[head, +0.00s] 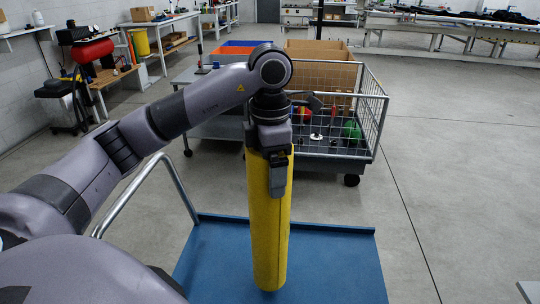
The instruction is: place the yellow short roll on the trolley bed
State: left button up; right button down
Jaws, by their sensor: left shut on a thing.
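The yellow short roll (268,235) hangs upright in my left gripper (277,170), which is shut on its upper part. The roll's lower end shows in front of the blue trolley bed (340,265); I cannot tell whether it touches the bed. The trolley's grey tube handle (135,195) rises at the bed's left side. The gripper's fingers are partly hidden against the roll. My right gripper is not in view.
A wire-sided cart (375,110) with several small items stands just behind the trolley, with a cardboard box (325,75) and an orange-and-blue bin (228,50) near it. Workbenches line the left wall. The floor (460,190) on the right is clear.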

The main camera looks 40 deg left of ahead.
pick_arm(q)
notch_tip(320, 180, down, 4)
jog(key=shift+r, duration=0.1)
dwell(0.4)
jog(key=o, duration=1.7)
jog(key=shift+f, duration=0.35)
jog(key=shift+r, duration=0.1)
notch_tip(320, 180, up, 12)
jog(key=shift+r+p, duration=0.1)
jog(key=shift+p, duration=0.95)
